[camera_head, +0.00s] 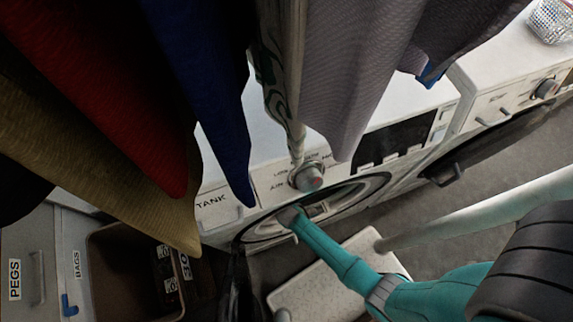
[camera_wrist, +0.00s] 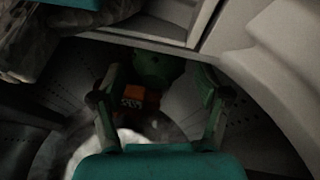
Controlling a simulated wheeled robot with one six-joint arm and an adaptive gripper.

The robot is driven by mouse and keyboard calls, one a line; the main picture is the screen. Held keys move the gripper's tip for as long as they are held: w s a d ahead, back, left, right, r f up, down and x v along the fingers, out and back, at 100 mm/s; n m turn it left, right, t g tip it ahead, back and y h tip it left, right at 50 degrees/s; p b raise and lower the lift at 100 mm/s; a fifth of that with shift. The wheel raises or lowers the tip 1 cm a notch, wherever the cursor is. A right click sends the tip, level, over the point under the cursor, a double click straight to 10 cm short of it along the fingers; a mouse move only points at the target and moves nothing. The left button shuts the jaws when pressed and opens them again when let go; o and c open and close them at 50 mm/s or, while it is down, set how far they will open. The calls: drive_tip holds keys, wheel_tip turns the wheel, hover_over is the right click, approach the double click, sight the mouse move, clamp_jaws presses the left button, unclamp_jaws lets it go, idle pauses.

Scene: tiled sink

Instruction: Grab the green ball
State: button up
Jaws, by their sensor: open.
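In the wrist view a dark green ball (camera_wrist: 157,62) lies in the dim inside of a drum, partly in shadow. My gripper (camera_wrist: 162,74) is open, one finger on each side of the picture, with the ball showing between and just beyond the fingertips. I cannot tell whether either finger touches it. In the head view my teal arm reaches into the round door opening of a white washing machine (camera_head: 226,210). The ball and the fingers are hidden there.
An orange block-like thing (camera_wrist: 139,99) and a pale thing (camera_wrist: 124,138) lie below the ball between my fingers. The drum rim closes around them. In the head view hanging clothes (camera_head: 335,70) cover the top, and a second machine (camera_head: 497,85) stands at right.

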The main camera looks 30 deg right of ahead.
drive_tip(key=shift+x, duration=2.05)
drive_tip(key=c, duration=0.9)
